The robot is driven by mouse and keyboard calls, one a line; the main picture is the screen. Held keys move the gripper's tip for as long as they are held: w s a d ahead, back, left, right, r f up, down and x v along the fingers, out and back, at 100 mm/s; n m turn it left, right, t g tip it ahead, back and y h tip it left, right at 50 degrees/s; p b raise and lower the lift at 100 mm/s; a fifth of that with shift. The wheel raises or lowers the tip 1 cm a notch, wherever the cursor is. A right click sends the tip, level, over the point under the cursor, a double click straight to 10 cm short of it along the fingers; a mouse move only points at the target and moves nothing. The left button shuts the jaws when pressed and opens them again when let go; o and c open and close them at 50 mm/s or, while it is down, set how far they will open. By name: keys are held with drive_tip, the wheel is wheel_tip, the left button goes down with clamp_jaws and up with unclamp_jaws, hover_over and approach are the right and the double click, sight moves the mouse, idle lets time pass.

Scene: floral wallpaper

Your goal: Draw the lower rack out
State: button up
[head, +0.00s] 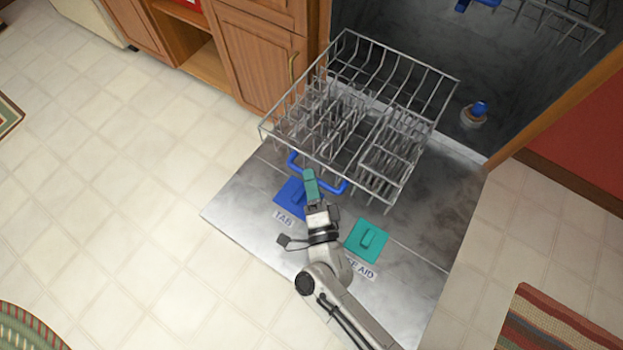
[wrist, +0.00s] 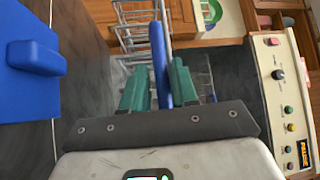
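The lower rack (head: 392,165), a grey wire basket, sits drawn out of the dishwasher over the open door (head: 240,205). It looks empty. Its blue handle (head: 333,186) is on the front side. My gripper (head: 308,174) reaches the handle from the front, with green fingers at its middle. In the wrist view the blue handle bar (wrist: 157,55) passes between the two fingers of my gripper (wrist: 158,80), with little or no gap on either side. Rack wires (wrist: 134,38) show behind the fingers.
A blue TAB cover (head: 290,197) and a green rinse-aid cover (head: 366,240) lie on the door. A blue-topped part (head: 479,108) stands in the tub. Wooden cabinets (head: 262,60) are at left, a striped rug (head: 565,325) at lower right. Tiled floor (head: 130,180) is clear.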

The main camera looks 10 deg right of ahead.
drive_tip(key=shift+o, duration=1)
drive_tip(key=shift+s, duration=0.1)
drive_tip(key=s+f, duration=0.1)
drive_tip(key=s, duration=0.9)
drive_tip(key=shift+s+f+b, duration=0.2)
drive_tip(key=shift+s+b, duration=0.05)
drive_tip(key=shift+b, duration=0.2)
